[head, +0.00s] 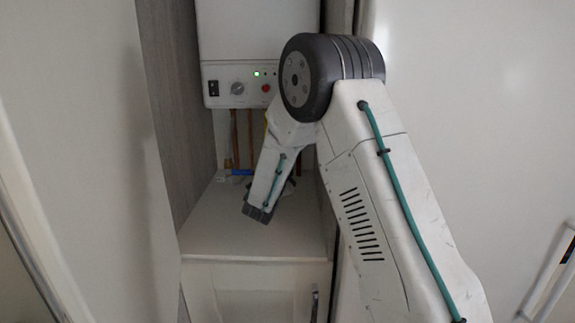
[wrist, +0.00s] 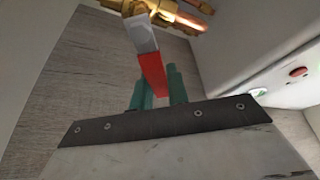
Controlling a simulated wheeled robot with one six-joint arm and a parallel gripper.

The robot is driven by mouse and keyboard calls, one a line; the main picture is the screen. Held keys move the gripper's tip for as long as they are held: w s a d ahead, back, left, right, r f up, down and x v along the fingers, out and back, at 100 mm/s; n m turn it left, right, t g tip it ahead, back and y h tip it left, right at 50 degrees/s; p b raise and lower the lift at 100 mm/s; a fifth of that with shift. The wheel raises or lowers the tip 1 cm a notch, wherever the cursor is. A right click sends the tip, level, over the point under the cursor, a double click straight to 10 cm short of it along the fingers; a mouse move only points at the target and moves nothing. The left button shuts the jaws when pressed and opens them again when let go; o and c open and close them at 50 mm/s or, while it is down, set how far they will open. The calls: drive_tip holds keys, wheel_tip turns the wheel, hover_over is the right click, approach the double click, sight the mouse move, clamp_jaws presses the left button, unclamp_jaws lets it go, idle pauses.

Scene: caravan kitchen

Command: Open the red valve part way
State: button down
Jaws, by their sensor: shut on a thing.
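The red valve shows in the wrist view as a flat lever (wrist: 151,64) with a red sleeve and a bare grey metal part above it. The lever runs up to a brass valve body (wrist: 165,10) at the top edge. My gripper (wrist: 157,84) has a teal finger on each side of the red sleeve and is shut on it. In the head view my arm hides the red lever and the gripper's fingers.
A white boiler (head: 235,45) with a knob, a green light and a red button hangs above. Copper pipes (head: 234,138) and a blue valve handle (head: 241,172) are below it. A wood-grain side wall (head: 178,100) stands close on the left. The white counter (head: 225,235) is clear in front.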

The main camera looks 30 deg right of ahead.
drive_tip(key=c, duration=1.4)
unclamp_jaws()
drive_tip(key=shift+o, duration=0.2)
drive_tip(key=v, duration=0.7)
drive_tip(key=shift+s+a, duration=0.25)
drive_tip(key=shift+s, duration=0.05)
